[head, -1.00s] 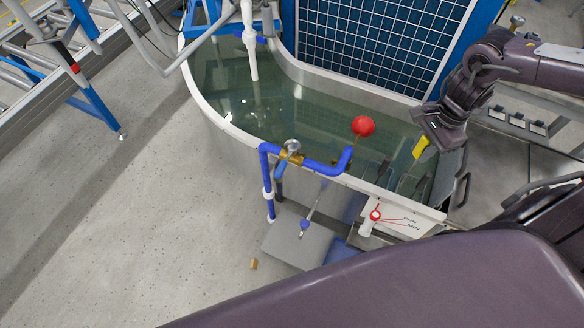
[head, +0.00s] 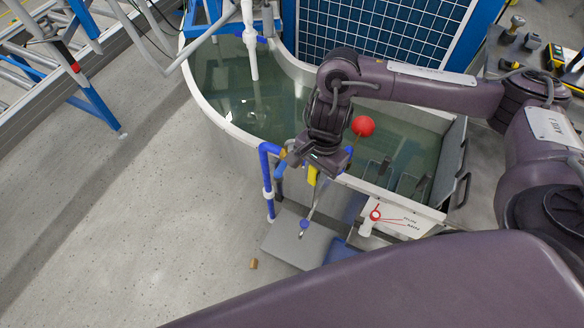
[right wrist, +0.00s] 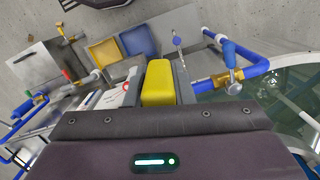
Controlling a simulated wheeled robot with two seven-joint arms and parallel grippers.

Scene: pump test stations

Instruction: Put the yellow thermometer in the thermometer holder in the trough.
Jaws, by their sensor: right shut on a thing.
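My right gripper (head: 316,172) is shut on the yellow thermometer (head: 312,176), above the near wall of the trough (head: 225,122). Only a yellow block-like part of the thermometer shows below the jaws. In the right wrist view, the thermometer (right wrist: 158,82) sits between the two fingers (right wrist: 158,92), and the rest of it is hidden. The trough holds greenish water. Dark upright pieces (head: 406,184) stand at its right end; I cannot tell whether one is the thermometer holder. My left gripper is not in view.
A red ball float (head: 363,126) is just right of my right gripper. A blue pipe (head: 266,165) with a valve runs along the near rim. A white pipe (head: 249,38) hangs into the trough at the back. A blue grid panel (head: 385,35) stands behind it.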

